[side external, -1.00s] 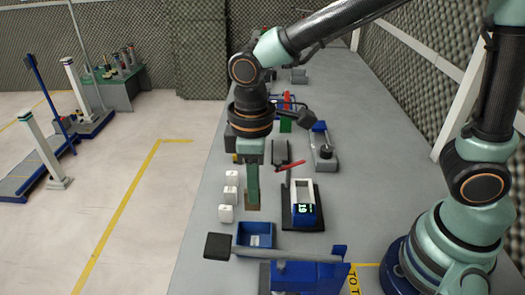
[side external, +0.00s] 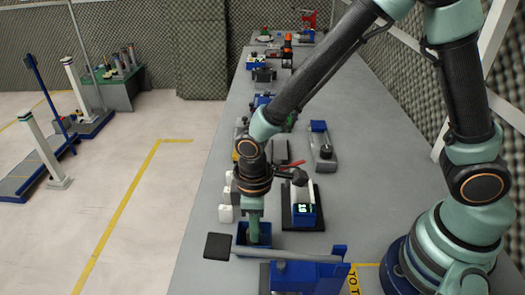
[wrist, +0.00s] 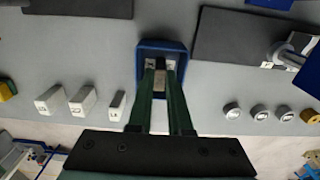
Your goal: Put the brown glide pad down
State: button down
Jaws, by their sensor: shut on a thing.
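My gripper (side external: 254,238) points straight down, with its fingertips inside the small blue bin (side external: 240,228). In the wrist view the two green fingers (wrist: 160,72) reach down within the bin's blue rim (wrist: 162,44). A small brownish piece, the brown glide pad (wrist: 159,82), sits between the fingertips, and the gripper is shut on it. In the side view the pad is hidden by the fingers and bin wall. I cannot tell whether the pad touches the bin floor.
White blocks (wrist: 83,100) stand left of the bin in the wrist view; several round metal weights (wrist: 232,110) stand right. A device with a lit display (side external: 304,210) is behind the bin on the right. A grey bar on a blue device (side external: 300,272) crosses close in front.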

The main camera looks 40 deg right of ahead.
jog(key=c, duration=1.1)
grip_release()
jog(key=shift+f, duration=0.1)
notch_tip(320, 180, up, 11)
jog(key=d+r+m+t, duration=0.2)
jog(key=d+r+m, duration=0.1)
jog(key=d, duration=0.3)
jog(key=s+d+r+m+t, duration=0.1)
jog(key=d+r+m, duration=0.2)
jog(key=d, duration=0.3)
jog(key=d+r+m+t, duration=0.2)
jog(key=d+r+m, duration=0.1)
jog(key=d, duration=0.3)
jog(key=shift+s+d+r+t, duration=0.15)
jog(key=shift+s+r+t, duration=0.2)
jog(key=shift+r, duration=0.4)
